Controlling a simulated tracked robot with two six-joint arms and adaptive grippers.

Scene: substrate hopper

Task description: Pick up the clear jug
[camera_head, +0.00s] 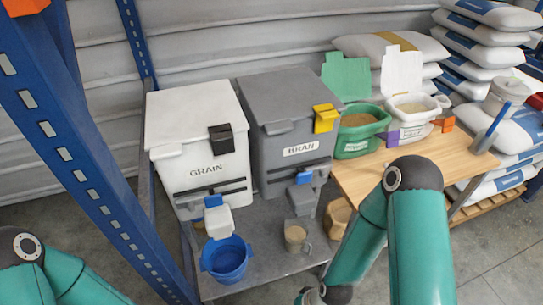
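The clear jug (296,238) stands upright on the grey shelf (268,235), below the spout of the hopper marked BRAN. It looks small and see-through with a brownish tint; I cannot tell whether anything is in it. My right arm comes down in front, to the right of the jug, and its wrist runs off the bottom edge, so the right gripper is out of view. My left arm shows only at the lower left corner, with its gripper out of view. Nothing touches the jug.
A blue bucket (226,262) stands left of the jug under the white GRAIN hopper (196,140). The grey BRAN hopper (290,125) is above the jug. A wooden table (440,165) with open tubs is at right. A blue rack post (75,150) stands at left.

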